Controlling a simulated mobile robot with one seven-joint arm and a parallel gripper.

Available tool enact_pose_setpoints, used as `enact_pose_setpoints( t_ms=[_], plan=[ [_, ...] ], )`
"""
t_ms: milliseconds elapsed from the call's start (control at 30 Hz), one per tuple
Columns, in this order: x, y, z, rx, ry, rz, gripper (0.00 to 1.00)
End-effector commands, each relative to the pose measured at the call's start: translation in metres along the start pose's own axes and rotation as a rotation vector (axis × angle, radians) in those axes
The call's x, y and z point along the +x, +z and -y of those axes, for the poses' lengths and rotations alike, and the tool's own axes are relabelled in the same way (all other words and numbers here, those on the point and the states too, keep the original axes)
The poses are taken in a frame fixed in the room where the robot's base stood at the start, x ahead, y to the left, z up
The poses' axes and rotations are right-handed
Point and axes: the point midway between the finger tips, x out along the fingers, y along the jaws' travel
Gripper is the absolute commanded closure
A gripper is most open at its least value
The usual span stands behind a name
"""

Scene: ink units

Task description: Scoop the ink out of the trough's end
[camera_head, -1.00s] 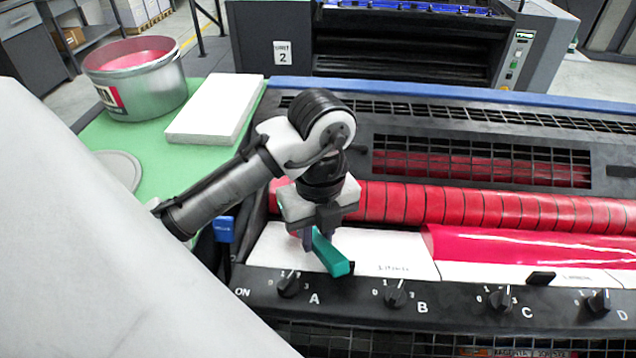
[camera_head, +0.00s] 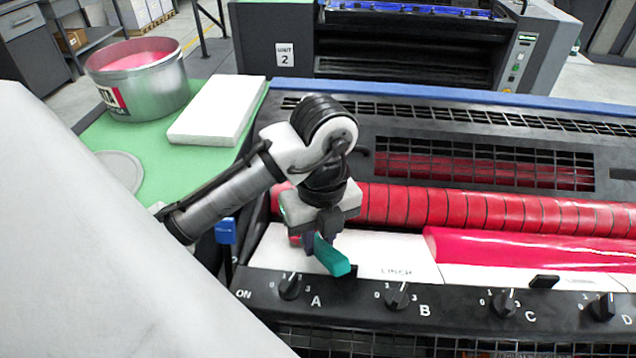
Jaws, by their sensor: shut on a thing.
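My gripper (camera_head: 316,238) is shut on a teal-handled tool (camera_head: 332,257) over the left end of the ink trough, above knob A. The teal part points down toward the front edge. The tool's working end is hidden behind my gripper, with a small bit of pink-red showing beside the fingers. The white trough liner (camera_head: 385,258) lies bare around the tool. Magenta ink (camera_head: 530,248) covers the trough from the middle to the right. The red ribbed roller (camera_head: 450,209) runs behind it.
A tin of pink ink (camera_head: 140,80), a white block (camera_head: 218,110) and a round lid (camera_head: 120,170) are on the green surface at left. Knobs (camera_head: 397,296) line the black front rail. A mesh guard (camera_head: 480,165) covers the area behind the roller.

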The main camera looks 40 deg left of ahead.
Motion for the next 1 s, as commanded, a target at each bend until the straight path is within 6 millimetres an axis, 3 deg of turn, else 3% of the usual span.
enact_pose_setpoints(
  t_ms=[700,1000],
  plan=[
    [-0.084,-0.003,-0.003,0.002,0.001,-0.003,1.0],
    [-0.105,-0.003,-0.004,0.002,0.001,-0.002,1.0]
  ],
)
